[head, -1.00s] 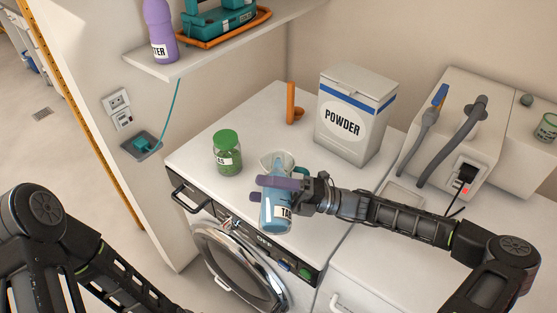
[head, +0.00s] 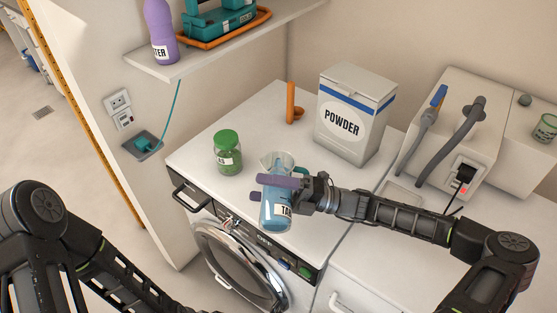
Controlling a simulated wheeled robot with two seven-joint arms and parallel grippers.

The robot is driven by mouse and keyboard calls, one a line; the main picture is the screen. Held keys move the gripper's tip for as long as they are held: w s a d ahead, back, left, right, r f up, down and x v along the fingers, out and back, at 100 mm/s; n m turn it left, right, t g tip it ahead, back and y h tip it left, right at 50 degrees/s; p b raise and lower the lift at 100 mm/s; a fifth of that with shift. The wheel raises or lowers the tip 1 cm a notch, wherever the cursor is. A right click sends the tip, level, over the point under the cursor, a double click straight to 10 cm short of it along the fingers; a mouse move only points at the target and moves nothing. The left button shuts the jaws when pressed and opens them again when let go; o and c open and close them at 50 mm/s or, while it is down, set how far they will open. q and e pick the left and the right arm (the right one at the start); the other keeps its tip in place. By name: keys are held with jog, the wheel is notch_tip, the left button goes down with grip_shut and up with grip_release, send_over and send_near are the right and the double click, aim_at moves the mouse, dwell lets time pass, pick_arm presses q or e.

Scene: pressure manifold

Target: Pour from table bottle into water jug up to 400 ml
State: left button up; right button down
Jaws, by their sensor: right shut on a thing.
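The table bottle (head: 275,217) is clear with blue liquid and a white label partly reading "TA". My right gripper (head: 277,188) is shut around it, and its purple fingers cover part of it. The clear water jug (head: 277,160) stands on the white top just behind the bottle, with a teal handle at its right. The bottle and gripper hide most of the jug, so its level and marks cannot be read. I cannot tell whether liquid is flowing. My left arm is at the lower left, with its gripper out of view.
A green-lidded jar (head: 228,153) stands left of the jug. A powder box (head: 352,115) and an orange pipe piece (head: 292,104) stand behind. A shelf (head: 215,50) holds a purple bottle (head: 160,32) and a teal case (head: 222,20). Grey hoses (head: 463,135) are at the right.

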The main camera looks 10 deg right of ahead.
jog(key=shift+w+r+m+t+p, duration=0.1)
jog(key=shift+r+m+t+p, duration=0.65)
jog(key=shift+p, duration=1.2)
dwell(2.0)
jog(key=shift+m+g, duration=0.25)
jog(key=shift+m, duration=0.1)
notch_tip(320, 180, down, 3)
jog(key=n+g+b, duration=0.1)
jog(key=n+b, duration=0.1)
jog(key=b, duration=0.4)
jog(key=shift+f+n+b, duration=0.15)
jog(key=shift+n+b, duration=0.25)
jog(key=shift+s+n, duration=0.25)
jog(key=shift+n, duration=0.05)
jog(key=shift+r, duration=0.45)
jog(key=shift+s+r, duration=0.1)
